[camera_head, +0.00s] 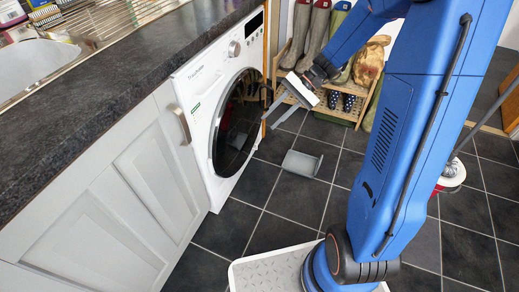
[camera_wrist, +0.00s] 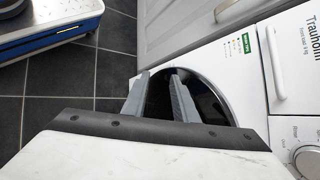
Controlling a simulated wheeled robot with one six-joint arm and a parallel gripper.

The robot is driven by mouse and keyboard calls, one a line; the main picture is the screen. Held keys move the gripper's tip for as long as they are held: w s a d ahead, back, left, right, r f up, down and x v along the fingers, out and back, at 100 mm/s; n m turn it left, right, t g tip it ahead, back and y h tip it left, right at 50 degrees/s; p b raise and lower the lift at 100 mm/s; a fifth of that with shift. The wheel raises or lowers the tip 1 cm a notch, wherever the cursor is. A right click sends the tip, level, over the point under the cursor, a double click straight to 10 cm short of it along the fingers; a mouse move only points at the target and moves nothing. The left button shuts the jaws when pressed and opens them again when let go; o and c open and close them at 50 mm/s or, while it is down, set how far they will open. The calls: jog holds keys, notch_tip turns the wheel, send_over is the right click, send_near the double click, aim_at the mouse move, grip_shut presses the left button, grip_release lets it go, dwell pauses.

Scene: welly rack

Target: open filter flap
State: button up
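The white washing machine (camera_head: 195,95) stands under the dark worktop, its round dark door (camera_head: 238,122) shut. It also shows in the wrist view (camera_wrist: 252,88), with part of the dark door behind my fingers. I cannot make out the filter flap in either view. My gripper (camera_head: 266,104) is in front of the right side of the door, well above the floor. In the wrist view my gripper (camera_wrist: 159,74) has its two grey fingers apart, with nothing seen between them. I cannot tell whether a finger touches the machine.
A grey shallow tray (camera_head: 302,163) lies on the dark tiled floor (camera_head: 285,195) right of the machine. A wooden boot rack (camera_head: 348,105) with wellies stands behind. A cabinet (camera_head: 125,195) adjoins the machine on the left. A red and white object (camera_head: 452,175) stands right of my arm.

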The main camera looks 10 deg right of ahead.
jog(key=w+d+f+m+t+y, duration=0.25)
jog(key=w+f+m, duration=0.25)
jog(key=w+f, duration=0.55)
jog(key=w+d+f+m+t+y, duration=0.25)
jog(key=w+f+m+y, duration=0.2)
jog(key=w+f, duration=0.6)
jog(key=d+f+m+t+h, duration=0.1)
jog(key=d+f+m+t, duration=0.25)
jog(key=f, duration=0.75)
jog(key=d+f+m+t+h, duration=0.2)
jog(key=d+f+m+t, duration=0.15)
jog(key=f, duration=0.75)
jog(key=d+f+m+t+h, duration=0.1)
jog(key=d+f+m+t, duration=0.2)
jog(key=f, duration=0.7)
jog(key=w+a+m, duration=0.1)
jog(key=w+a, duration=1)
jog(key=a, duration=0.1)
jog(key=shift+w+a+f, duration=0.25)
jog(key=shift+w, duration=0.1)
grip_shut()
